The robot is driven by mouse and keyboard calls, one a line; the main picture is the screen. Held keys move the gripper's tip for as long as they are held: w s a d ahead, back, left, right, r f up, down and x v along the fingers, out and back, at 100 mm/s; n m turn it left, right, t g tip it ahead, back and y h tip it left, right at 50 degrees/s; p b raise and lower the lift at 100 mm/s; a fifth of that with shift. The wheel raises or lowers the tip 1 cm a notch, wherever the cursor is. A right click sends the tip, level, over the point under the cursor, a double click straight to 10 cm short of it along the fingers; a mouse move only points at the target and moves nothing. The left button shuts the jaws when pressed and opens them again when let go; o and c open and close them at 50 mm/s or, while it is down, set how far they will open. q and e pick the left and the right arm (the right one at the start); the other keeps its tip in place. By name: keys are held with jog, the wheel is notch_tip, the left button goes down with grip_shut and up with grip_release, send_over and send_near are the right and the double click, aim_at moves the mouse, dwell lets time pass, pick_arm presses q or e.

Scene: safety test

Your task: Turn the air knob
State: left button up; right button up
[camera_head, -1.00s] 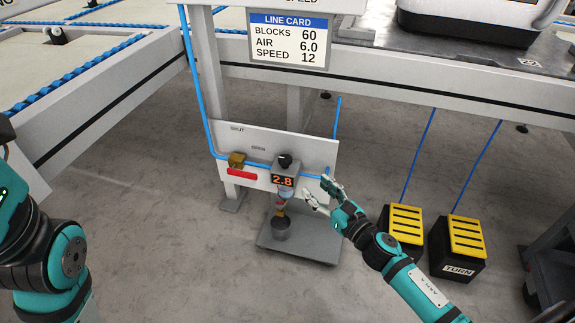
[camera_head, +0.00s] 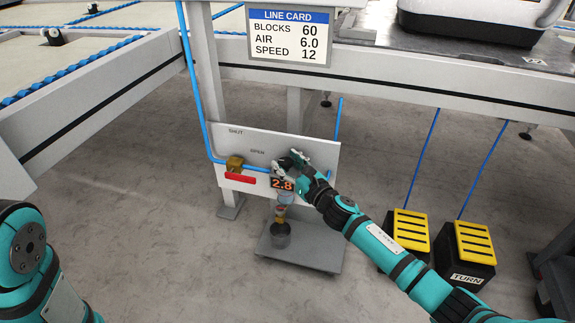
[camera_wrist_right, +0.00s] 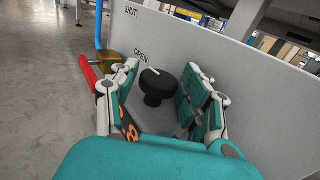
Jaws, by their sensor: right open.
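The black air knob (camera_wrist_right: 157,84) with a pale pointer mark stands out from the white panel (camera_wrist_right: 240,80) in the right wrist view. My right gripper (camera_wrist_right: 163,95) is open, with one finger on each side of the knob; I cannot tell whether they touch it. In the head view my right gripper (camera_head: 292,163) covers most of the knob, just above the orange display (camera_head: 282,184) reading 2.8. The line card (camera_head: 289,36) above lists AIR 6.0. My left arm shows at the left edge of the head view, but its gripper is out of view.
A brass valve (camera_head: 235,164) with a red lever (camera_head: 240,178) sits left of the display on the blue air line. Two yellow-topped pedals (camera_head: 412,224) stand on the floor at right.

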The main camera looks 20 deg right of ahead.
jog(key=c, duration=0.9)
jog(key=shift+o, duration=0.2)
